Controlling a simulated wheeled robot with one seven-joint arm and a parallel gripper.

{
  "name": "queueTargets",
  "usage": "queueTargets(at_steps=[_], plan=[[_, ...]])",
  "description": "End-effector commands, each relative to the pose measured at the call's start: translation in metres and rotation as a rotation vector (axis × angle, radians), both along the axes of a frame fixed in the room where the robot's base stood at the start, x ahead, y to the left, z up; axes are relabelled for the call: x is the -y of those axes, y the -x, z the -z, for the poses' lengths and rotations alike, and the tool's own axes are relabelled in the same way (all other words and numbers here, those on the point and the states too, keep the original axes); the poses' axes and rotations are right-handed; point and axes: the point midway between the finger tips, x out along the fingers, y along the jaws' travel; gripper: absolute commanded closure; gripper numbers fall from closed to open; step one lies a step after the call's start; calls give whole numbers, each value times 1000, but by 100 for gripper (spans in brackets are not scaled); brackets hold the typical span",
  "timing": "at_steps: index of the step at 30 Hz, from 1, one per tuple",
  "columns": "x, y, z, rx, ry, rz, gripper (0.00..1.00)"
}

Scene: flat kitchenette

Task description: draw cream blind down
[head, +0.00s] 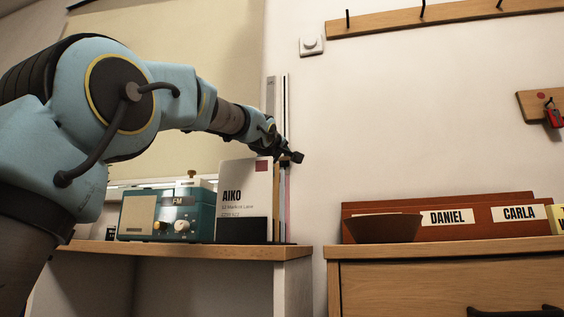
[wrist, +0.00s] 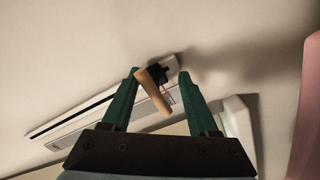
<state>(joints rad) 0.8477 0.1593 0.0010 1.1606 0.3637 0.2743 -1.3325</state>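The cream blind (head: 215,60) hangs behind my arm in the head view. A narrow upright track (head: 285,95) stands on the wall just right of the blind. My gripper (head: 292,156) is in front of this track. In the wrist view my gripper (wrist: 160,76) is open, its green fingers apart. A wooden lever (wrist: 153,91) on a black mount shows between them at the end of the pale slotted track (wrist: 85,113). It appears nearer the left finger; I cannot tell whether they touch.
A teal radio (head: 160,214) and an AIKO card (head: 243,190) stand on the counter below my gripper. A hook rail (head: 440,18) is high on the wall.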

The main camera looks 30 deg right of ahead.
Motion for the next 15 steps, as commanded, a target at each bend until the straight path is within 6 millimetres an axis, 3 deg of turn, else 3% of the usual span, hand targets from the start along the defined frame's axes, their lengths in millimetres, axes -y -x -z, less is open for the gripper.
queueTargets(at_steps=[8, 15], plan=[[-3, 2, -1, 2, 2, -1, 44], [-27, 28, -1, 3, 4, 0, 44]])
